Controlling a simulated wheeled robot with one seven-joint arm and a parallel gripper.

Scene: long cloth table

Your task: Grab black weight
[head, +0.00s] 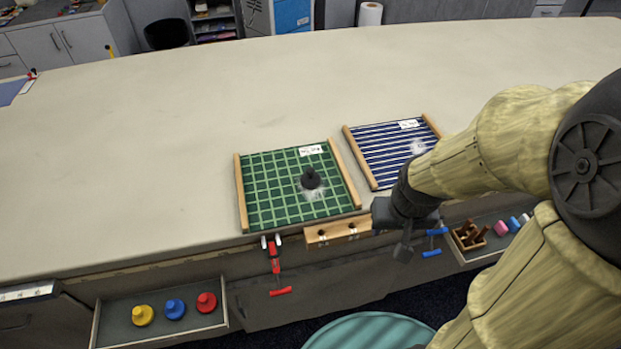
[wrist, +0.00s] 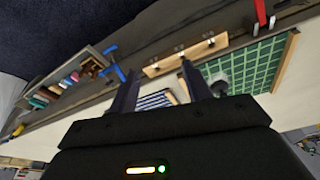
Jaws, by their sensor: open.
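The black weight (head: 311,179) stands upright on the green checked cloth board (head: 262,210) in the head view, right of the board's middle. In the wrist view the black weight (wrist: 221,88) shows just right of the right finger, partly hidden by it. My gripper (head: 402,250) is to the right of the weight and nearer to me, at the table's front edge, apart from it. In the wrist view my gripper (wrist: 157,82) is open, with nothing between its fingers.
A blue striped board (head: 372,150) lies right of the green one. A wooden block with pegs (head: 338,230) and red-handled clamps (head: 275,265) are at the front edge. A tray (head: 150,300) holds yellow, blue and red weights. The table's left side is clear.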

